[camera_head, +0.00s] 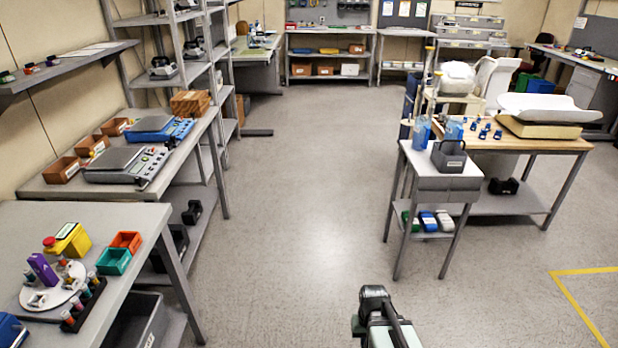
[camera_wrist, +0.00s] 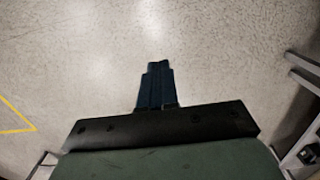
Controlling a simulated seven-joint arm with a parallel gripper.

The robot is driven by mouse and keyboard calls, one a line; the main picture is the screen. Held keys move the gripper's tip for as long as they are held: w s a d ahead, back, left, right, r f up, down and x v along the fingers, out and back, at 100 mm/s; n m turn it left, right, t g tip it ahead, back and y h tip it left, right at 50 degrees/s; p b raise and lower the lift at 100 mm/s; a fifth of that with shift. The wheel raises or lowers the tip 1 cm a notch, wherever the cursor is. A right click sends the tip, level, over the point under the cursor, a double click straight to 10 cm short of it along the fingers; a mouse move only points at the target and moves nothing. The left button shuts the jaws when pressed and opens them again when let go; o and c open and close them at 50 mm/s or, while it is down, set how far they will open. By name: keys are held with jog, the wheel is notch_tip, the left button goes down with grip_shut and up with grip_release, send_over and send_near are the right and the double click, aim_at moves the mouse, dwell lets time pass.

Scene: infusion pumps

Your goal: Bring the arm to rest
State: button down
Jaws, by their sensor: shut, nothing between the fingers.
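My gripper (camera_wrist: 157,68) shows in the wrist view with its two dark fingers together, shut and empty. It points down over bare grey floor, and nothing is touching it. In the head view part of my arm (camera_head: 382,322) rises from the bottom edge, right of the middle; the fingers are hidden there.
A small grey side table (camera_head: 411,160) and a wooden-topped bench (camera_head: 568,143) stand at the right. The floor (camera_head: 300,230) between is clear. Yellow tape (camera_head: 575,300) marks the right floor.

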jog(key=s+f+g, duration=0.3)
jog(key=s+f, duration=0.5)
jog(key=s, duration=0.5)
jog(key=s+f+g, duration=0.3)
jog(key=s+f, duration=0.5)
jog(key=s, duration=0.5)
jog(key=shift+s+f, duration=0.35)
jog(key=shift+f, duration=0.05)
jog(key=c, duration=1.8)
grip_release()
